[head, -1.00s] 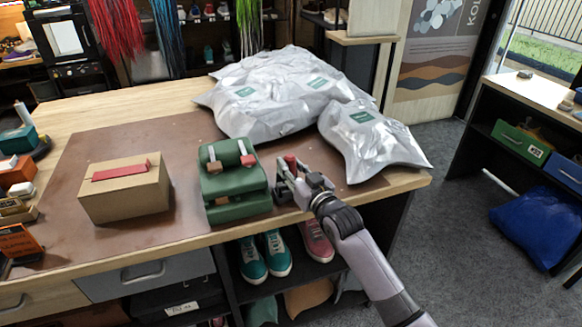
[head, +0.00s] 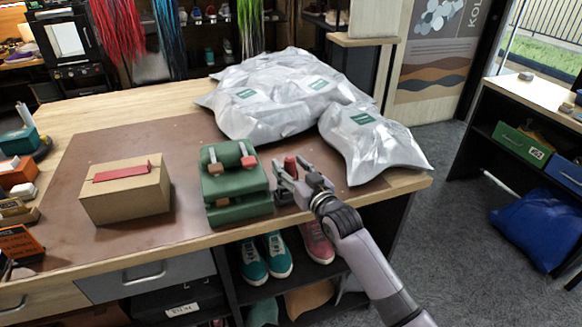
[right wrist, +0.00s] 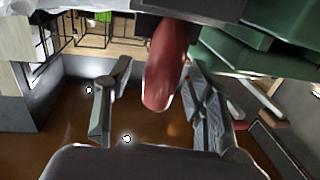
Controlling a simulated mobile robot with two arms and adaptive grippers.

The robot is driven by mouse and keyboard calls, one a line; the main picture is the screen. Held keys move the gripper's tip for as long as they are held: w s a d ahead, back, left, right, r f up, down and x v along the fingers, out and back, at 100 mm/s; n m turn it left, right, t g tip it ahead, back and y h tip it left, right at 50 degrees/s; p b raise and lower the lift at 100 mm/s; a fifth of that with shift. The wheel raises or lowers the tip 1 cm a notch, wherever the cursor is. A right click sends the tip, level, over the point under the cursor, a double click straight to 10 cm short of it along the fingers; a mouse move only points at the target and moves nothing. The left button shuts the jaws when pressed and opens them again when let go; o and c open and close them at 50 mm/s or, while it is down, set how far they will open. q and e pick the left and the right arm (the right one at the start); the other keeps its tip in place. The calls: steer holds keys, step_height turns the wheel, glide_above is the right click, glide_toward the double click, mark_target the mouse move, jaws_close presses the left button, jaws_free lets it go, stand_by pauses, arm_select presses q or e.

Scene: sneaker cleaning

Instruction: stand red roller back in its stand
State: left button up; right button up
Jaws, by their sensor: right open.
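A red, round-ended piece, which looks like the red roller (head: 290,164), stands roughly upright near the table's front edge, just right of the green unit (head: 233,190). My right gripper (head: 287,176) is around it. In the right wrist view the red roller (right wrist: 166,65) shows between the two open fingers of my right gripper (right wrist: 158,100), with gaps on either side. Its other end meets a dark grey block (right wrist: 200,8), which may be its stand; I cannot tell how it sits there. My left gripper is out of view.
A cardboard box (head: 126,195) with a red bar on top stands left of the green unit. Silver bags (head: 275,95) fill the back, and one silver bag (head: 372,145) lies behind my right gripper. Sneakers (head: 265,257) stand on the shelf below. The brown mat between is clear.

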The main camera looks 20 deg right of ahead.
steer(key=shift+s+f, duration=0.1)
